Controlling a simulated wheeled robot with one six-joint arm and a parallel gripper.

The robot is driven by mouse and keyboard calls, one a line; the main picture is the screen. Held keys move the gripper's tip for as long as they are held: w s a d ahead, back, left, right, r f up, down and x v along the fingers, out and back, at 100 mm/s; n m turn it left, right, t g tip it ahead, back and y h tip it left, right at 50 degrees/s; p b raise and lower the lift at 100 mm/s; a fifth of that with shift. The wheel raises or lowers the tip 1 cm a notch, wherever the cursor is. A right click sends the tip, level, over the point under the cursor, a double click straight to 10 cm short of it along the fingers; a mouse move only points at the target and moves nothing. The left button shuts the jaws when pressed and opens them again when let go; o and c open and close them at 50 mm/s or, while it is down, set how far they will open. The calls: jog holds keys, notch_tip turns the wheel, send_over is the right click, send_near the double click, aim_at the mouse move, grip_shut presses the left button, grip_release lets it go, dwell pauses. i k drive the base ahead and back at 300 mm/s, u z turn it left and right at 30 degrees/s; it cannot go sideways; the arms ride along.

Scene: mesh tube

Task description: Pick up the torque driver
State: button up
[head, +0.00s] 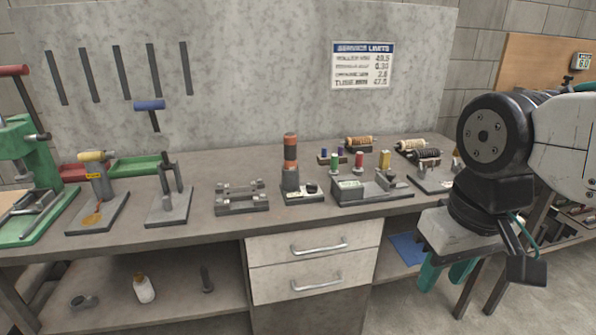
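An upright orange and black handle (290,153), which looks like the torque driver, stands in a small grey block with a round dial beside it, near the middle of the bench. Its lower end is hidden in the block. My gripper (441,283) hangs at the right, in front of the bench and lower than its top, well apart from the handle. Its two teal fingers are spread with nothing seen between them.
The workbench (330,220) holds a grey tray (372,192) with coloured spools behind, right of the handle, and a metal fixture (240,200) left of it. Drawers (315,265) are below.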

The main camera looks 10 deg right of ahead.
aim_at(289, 139)
jog(key=u, duration=0.5)
jog(key=i, duration=0.9)
jog(key=z, duration=0.6)
jog(key=i, duration=0.35)
jog(key=z, duration=0.4)
